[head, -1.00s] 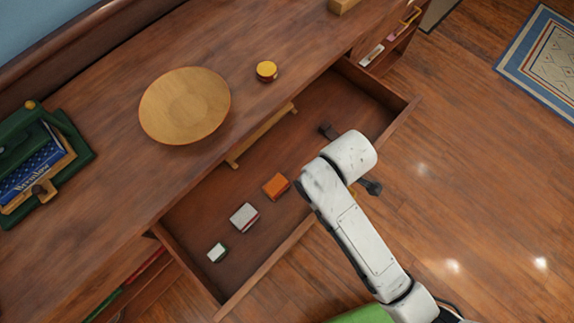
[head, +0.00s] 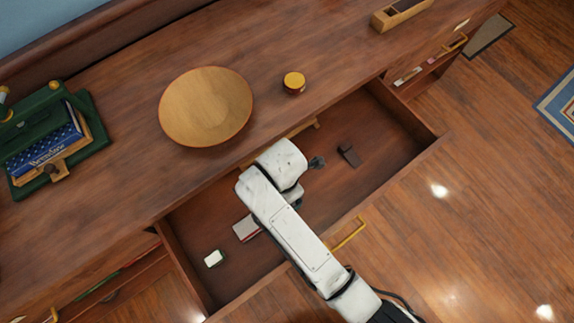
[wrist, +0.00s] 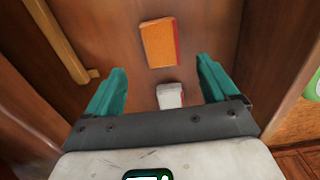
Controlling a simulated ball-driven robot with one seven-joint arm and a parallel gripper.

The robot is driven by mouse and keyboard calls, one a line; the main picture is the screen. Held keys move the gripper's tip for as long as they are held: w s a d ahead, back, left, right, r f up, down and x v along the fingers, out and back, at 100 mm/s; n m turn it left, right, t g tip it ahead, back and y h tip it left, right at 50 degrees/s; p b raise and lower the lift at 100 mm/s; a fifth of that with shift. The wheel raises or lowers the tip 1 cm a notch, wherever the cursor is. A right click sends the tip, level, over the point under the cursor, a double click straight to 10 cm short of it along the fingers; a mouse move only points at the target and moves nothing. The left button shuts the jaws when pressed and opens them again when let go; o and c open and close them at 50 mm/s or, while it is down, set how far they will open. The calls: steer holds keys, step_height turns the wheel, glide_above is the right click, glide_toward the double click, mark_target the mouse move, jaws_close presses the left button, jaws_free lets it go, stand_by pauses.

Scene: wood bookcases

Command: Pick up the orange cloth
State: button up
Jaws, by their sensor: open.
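The orange cloth (wrist: 158,42) shows in the wrist view as a small, flat-looking orange block with a red edge, lying on the drawer floor. In the head view my arm hides it. My gripper (wrist: 160,80) is open and empty, its two teal fingers apart. The cloth is beyond the fingertips in the picture, roughly in line with the gap between them, and not between the fingers. In the head view my arm reaches over the open drawer (head: 385,140), and the fingers are hidden.
A white-and-red box (wrist: 170,96) lies near the cloth, showing between the fingers. A small white item (head: 213,259) and a dark block (head: 348,156) are also in the drawer. A wooden bowl (head: 206,106) and yellow-topped jar (head: 294,83) stand on the top above.

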step_height(320, 180, down, 9)
steer(key=shift+d, duration=0.1)
stand_by(0.5)
steer(key=shift+c, duration=0.5)
steer(key=c, duration=0.9)
steer(key=shift+c, duration=0.2)
step_height(320, 180, up, 10)
